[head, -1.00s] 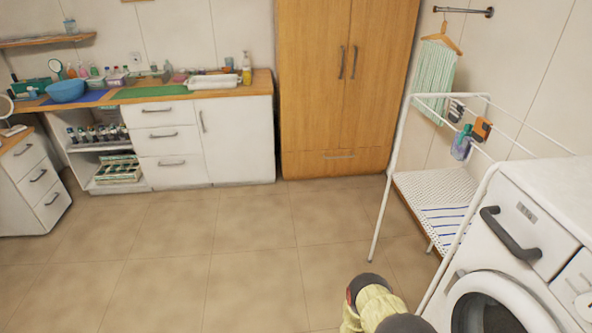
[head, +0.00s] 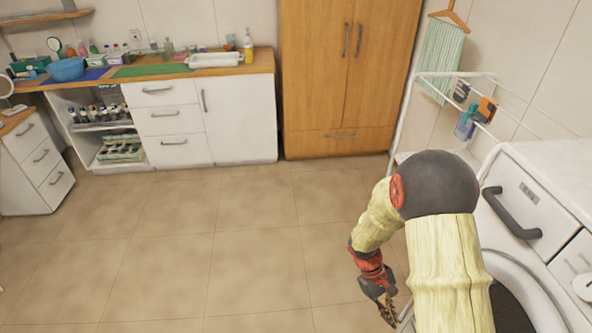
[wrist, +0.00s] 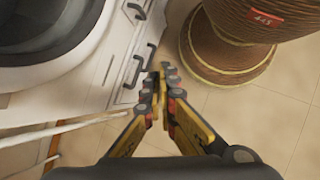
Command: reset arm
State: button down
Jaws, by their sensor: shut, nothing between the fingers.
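My arm, in yellow sleeves with a dark elbow, comes up from the bottom right of the head view and bends down to the left. My gripper (head: 388,306) hangs low at its end, in front of the washing machine (head: 509,183). In the wrist view my gripper (wrist: 161,82) has its fingers together with nothing between them. The washing machine's round door (wrist: 45,30) shows at the upper left there.
A drying rack (head: 399,120) stands behind my arm, beside the washing machine. A wooden wardrobe (head: 318,75) and a counter with drawers (head: 172,152) line the back wall. A brown ribbed round object (wrist: 235,30) is near my fingers. Open floor (head: 180,245) lies left.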

jog(key=s+a+r+m+t+y, duration=0.1)
jog(key=s+a+r+t, duration=0.2)
jog(key=r, duration=0.9)
jog(key=s+a+r+m+t+y, duration=0.2)
jog(key=s+a+r+t, duration=0.1)
jog(key=r, duration=0.9)
jog(key=s+a+r+m+t+y, duration=0.1)
jog(key=s+a+r+t, duration=0.2)
jog(key=r, duration=0.8)
jog(key=shift+s+a+r+m+t, duration=0.35)
jog(key=shift+a+r+m+t, duration=0.05)
jog(key=shift+a+t, duration=0.4)
